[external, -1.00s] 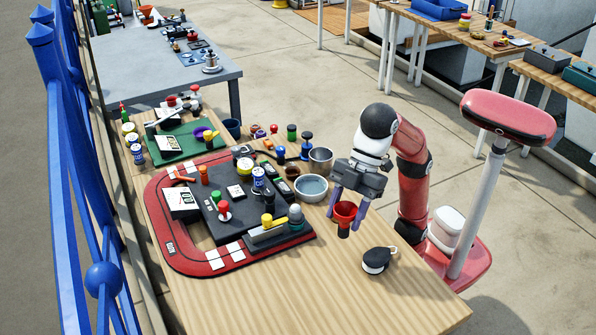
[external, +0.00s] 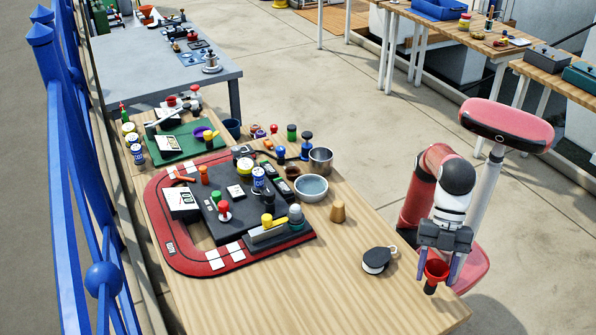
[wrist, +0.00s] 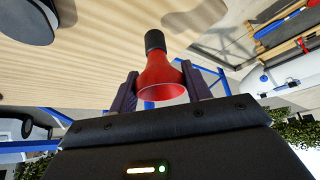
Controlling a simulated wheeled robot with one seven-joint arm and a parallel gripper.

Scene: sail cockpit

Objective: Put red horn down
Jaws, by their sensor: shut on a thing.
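My gripper (external: 438,280) is shut on the red horn (external: 436,269). The horn has a flared red bell and a black bulb end. In the external view its bell faces up and its dark bulb points down, near the right edge of the wooden table (external: 330,290) close to the front corner. I cannot tell whether the bulb touches the table. In the wrist view the horn (wrist: 162,78) sits between my two purple fingers (wrist: 160,90), with its black bulb away from the camera.
A black and white pulley-like item (external: 378,260) lies left of the horn. A tan wooden piece (external: 338,211) stands behind it, near a bowl (external: 311,188). A red track board (external: 215,262) with many items fills the left. The table's front is bare.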

